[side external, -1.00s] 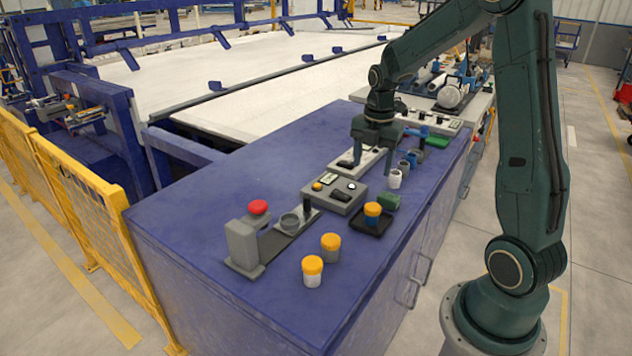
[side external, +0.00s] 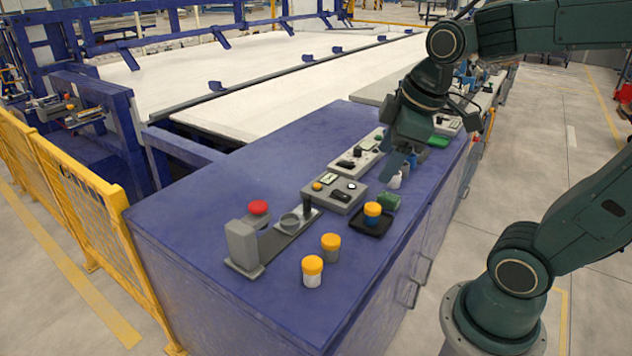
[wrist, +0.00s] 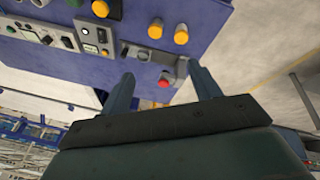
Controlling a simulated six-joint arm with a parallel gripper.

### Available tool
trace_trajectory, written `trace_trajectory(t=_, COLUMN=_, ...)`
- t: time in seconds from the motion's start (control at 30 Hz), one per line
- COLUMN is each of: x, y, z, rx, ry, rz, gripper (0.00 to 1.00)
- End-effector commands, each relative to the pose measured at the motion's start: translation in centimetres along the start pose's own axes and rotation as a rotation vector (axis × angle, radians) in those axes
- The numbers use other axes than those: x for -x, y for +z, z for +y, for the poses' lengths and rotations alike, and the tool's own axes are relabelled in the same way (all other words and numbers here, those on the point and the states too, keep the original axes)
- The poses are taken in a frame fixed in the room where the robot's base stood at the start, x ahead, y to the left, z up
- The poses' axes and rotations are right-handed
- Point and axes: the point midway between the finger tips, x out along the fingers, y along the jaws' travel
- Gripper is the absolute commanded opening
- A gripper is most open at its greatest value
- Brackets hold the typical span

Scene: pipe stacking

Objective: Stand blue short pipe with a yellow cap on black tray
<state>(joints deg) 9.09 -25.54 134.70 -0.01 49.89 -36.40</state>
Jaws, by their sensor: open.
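The blue short pipe (side external: 372,219) stands upright on the black tray (side external: 362,229), with a yellow cap (side external: 373,208) on top. In the wrist view, the yellow cap (wrist: 101,8) and part of the black tray (wrist: 115,9) show at the top edge. My gripper (side external: 403,163) is above the table, behind and right of the tray in the side view, apart from the pipe. In the wrist view my gripper (wrist: 160,88) has its two fingers spread with nothing between them.
A white pipe (side external: 313,279) and a grey pipe (side external: 331,253), both yellow-capped, stand at the front. The blue tabletop's left side is clear.

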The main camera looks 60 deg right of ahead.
Motion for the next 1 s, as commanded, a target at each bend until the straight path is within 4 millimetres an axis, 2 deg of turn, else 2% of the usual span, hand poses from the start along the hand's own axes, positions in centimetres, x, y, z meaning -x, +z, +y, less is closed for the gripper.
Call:
trace_trajectory(t=0.2, x=1.9, y=1.6, z=-3.4, rx=-0.247, ry=0.002, rz=0.078, gripper=0.62)
trace_trajectory(t=0.4, x=2.6, y=2.9, z=-5.4, rx=-0.419, ry=-0.014, rz=0.126, gripper=0.62)
trace_trajectory(t=0.6, x=2.7, y=3.4, z=-6.0, rx=-0.488, ry=-0.024, rz=0.141, gripper=0.62)
trace_trajectory(t=1.0, x=2.7, y=3.4, z=-6.0, rx=-0.491, ry=-0.024, rz=0.141, gripper=0.62)
